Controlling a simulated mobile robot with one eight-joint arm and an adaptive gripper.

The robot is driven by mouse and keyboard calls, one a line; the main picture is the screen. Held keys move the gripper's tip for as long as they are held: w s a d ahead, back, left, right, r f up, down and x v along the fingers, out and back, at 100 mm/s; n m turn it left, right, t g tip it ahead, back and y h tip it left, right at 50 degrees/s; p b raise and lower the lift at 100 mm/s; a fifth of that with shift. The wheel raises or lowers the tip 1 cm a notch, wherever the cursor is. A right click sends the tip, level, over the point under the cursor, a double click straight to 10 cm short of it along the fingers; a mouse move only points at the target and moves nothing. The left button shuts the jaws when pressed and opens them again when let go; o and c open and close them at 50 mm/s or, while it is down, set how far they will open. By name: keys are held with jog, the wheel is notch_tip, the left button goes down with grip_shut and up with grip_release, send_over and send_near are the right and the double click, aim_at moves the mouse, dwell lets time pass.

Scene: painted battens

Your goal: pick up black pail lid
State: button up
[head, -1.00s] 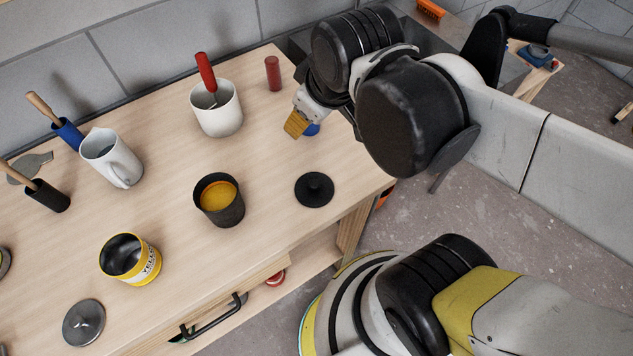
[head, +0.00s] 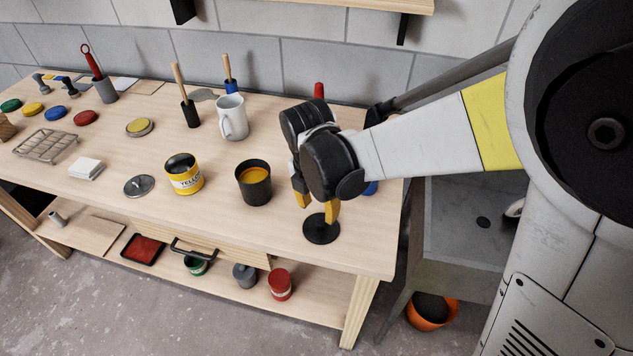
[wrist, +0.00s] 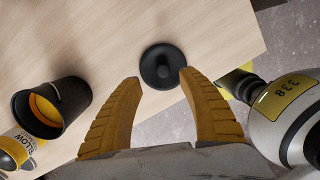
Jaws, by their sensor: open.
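The black pail lid (head: 321,230) lies flat on the workbench near its front right corner, a round disc with a raised knob. It also shows in the wrist view (wrist: 161,68), just beyond the fingertips. My gripper (head: 318,205) is open and empty above the lid, its yellow fingers pointing down. In the wrist view the two ribbed fingers (wrist: 162,78) are spread apart, with the lid roughly centred between their tips. The black pail (head: 253,184) with yellow-orange paint inside stands upright to the left of the lid; it also shows in the wrist view (wrist: 62,106).
A yellow-labelled tin (head: 184,176) and a grey metal lid (head: 139,186) stand left of the pail. A white jug (head: 232,118) is behind. The bench (head: 200,218) ends close in front and right of the lid. An orange bucket (head: 430,312) is on the floor.

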aim_at(321, 222)
jog(key=f+b, duration=0.1)
jog(key=f, duration=0.1)
jog(key=f+b, duration=0.1)
jog(key=f, duration=0.3)
jog(key=shift+w+d+f+b, duration=0.1)
jog(key=shift+d+f+b, duration=0.05)
jog(key=shift+d+b, duration=0.25)
grip_shut()
